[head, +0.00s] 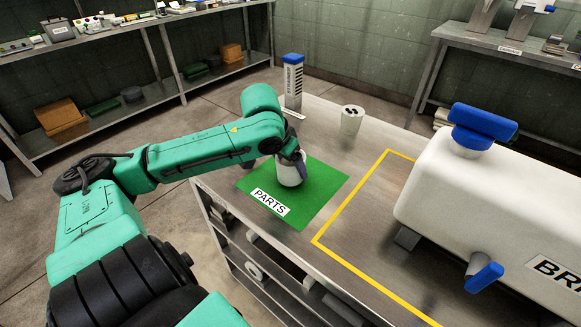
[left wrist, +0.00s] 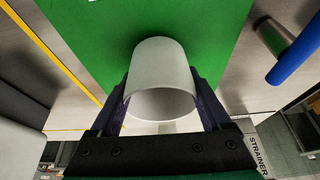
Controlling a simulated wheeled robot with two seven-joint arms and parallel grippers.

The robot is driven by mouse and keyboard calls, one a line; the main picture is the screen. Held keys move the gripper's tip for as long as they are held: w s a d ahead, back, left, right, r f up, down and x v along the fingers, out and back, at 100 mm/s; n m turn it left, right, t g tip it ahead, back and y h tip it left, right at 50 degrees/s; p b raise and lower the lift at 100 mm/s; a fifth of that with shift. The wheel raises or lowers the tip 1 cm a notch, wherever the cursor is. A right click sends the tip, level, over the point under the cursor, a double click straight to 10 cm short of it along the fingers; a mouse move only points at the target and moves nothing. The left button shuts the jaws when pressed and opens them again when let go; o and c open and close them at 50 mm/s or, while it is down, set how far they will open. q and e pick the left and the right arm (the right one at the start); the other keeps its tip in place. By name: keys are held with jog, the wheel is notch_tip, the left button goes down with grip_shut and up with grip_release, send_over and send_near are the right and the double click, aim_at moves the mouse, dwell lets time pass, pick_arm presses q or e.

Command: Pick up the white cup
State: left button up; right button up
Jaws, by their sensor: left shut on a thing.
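The white cup (head: 290,175) is at the green PARTS mat (head: 318,192), near its left back part. My left gripper (head: 297,160) comes from above and behind it and is shut on it. In the left wrist view the cup (left wrist: 160,72) sits between the two dark fingers, one on each side, with its open mouth toward the camera. I cannot tell whether the cup's base touches the mat or is just above it. My right gripper is not in view.
A grey-white container (head: 351,120) with dark bits in it stands behind the mat. A blue-capped STRAINER column (head: 292,85) stands at the bench's back left. A large white tank (head: 500,190) with blue knobs fills the right. The yellow-outlined area (head: 352,228) beside the mat is mostly clear.

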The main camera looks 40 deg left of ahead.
pick_arm(q)
notch_tip(320, 180, up, 19)
jog(key=p, duration=1.1)
jog(key=shift+f, duration=0.2)
